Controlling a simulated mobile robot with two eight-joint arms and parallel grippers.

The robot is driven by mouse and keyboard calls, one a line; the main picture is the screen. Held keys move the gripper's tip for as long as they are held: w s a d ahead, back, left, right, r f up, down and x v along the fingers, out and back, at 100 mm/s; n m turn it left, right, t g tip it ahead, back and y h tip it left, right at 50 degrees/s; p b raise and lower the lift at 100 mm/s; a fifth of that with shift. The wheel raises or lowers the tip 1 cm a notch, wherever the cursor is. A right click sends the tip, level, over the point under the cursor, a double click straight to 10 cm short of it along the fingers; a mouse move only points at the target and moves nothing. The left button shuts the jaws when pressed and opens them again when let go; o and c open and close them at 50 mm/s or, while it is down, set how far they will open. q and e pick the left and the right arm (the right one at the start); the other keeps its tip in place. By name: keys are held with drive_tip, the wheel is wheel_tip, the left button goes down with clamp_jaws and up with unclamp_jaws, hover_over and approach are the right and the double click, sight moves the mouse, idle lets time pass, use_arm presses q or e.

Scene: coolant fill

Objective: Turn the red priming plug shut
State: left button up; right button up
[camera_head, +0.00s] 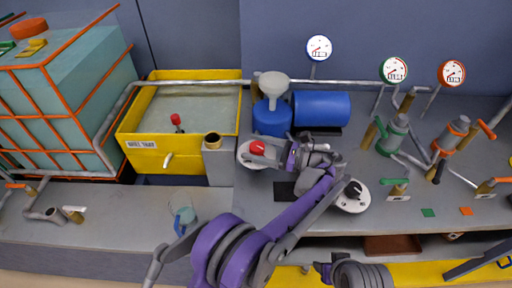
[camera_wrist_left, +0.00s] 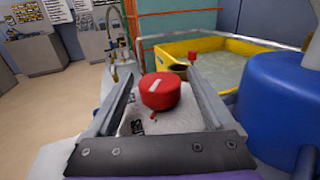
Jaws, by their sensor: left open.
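The red priming plug (camera_head: 257,147) is a round red cap on a pale round base at the left end of the grey bench top. In the left wrist view the plug (camera_wrist_left: 160,92) shows a white bar mark on its top, pointing slightly right of straight ahead. My left gripper (camera_head: 259,153) is open, with one finger on each side of the plug. In the left wrist view the fingers of the left gripper (camera_wrist_left: 160,76) show gaps to the plug on both sides.
A black knob (camera_head: 353,189) on a white disc lies right of my left gripper.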

sight(255, 145)
use_arm(q)
wheel_tip(255, 145, up, 10)
drive_tip(key=shift+f+p, duration=0.1)
drive_tip(key=shift+p, duration=0.35)
drive_tip(key=shift+a, duration=0.1)
